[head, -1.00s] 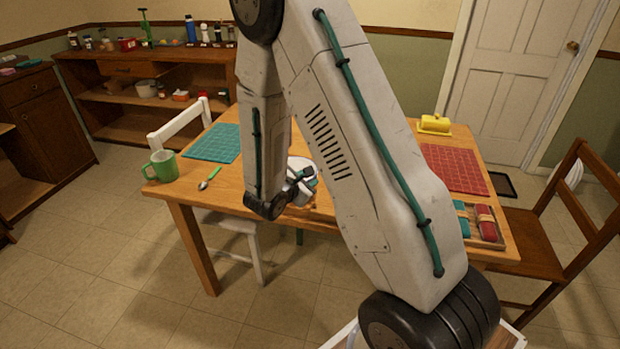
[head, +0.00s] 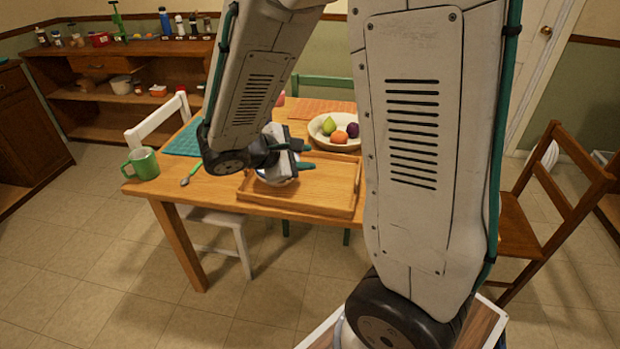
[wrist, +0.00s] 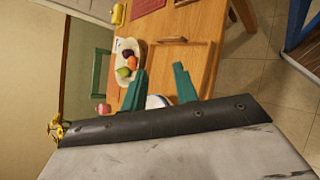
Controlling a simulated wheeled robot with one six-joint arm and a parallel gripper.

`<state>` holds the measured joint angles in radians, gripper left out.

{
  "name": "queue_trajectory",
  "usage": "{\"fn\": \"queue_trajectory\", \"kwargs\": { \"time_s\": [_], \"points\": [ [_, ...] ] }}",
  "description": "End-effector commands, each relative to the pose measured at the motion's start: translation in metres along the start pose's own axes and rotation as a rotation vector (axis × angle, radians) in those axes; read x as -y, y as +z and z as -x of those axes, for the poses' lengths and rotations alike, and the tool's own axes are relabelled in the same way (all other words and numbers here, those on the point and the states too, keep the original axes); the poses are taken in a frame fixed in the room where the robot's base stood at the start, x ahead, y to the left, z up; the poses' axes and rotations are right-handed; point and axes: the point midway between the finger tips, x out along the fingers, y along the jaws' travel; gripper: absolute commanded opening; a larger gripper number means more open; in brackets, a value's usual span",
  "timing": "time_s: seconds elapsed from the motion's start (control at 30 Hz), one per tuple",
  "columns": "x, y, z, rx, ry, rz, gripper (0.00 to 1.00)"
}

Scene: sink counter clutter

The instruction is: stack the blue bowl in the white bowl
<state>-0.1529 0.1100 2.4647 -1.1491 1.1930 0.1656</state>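My gripper (head: 310,157) is above the wooden tray on the table in the head view, its teal fingers spread apart. In the wrist view my gripper (wrist: 160,68) is open, with nothing clearly held. A pale, rounded, bowl-like thing (wrist: 157,101) shows low between the fingers in the wrist view, mostly hidden by the gripper body. A white curved surface (head: 279,179) also shows just under my gripper in the head view; I cannot tell whether it is the white bowl. I cannot make out a blue bowl; my arm hides part of the table.
The wooden tray (head: 325,206) lies at the table's front edge. A white fruit dish (head: 346,146) stands behind it. A green mug (head: 142,163) and a green-handled spoon (head: 191,174) are at the left. Chairs stand around the table. A pale bowl (head: 121,85) sits on the back shelf.

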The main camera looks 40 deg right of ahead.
Motion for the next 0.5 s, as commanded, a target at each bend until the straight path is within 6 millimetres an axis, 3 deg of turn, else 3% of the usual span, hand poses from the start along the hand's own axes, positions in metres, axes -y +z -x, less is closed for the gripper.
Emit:
{"fn": "queue_trajectory", "kwargs": {
  "time_s": [0.03,0.2,0.5],
  "points": [
    [0.003,0.021,0.008,-0.011,-0.064,-0.083,0.3],
    [0.031,0.072,0.037,-0.073,-0.314,-0.324,0.3],
    [0.081,0.12,0.11,-0.318,-0.73,-0.668,0.3]
  ]
}}
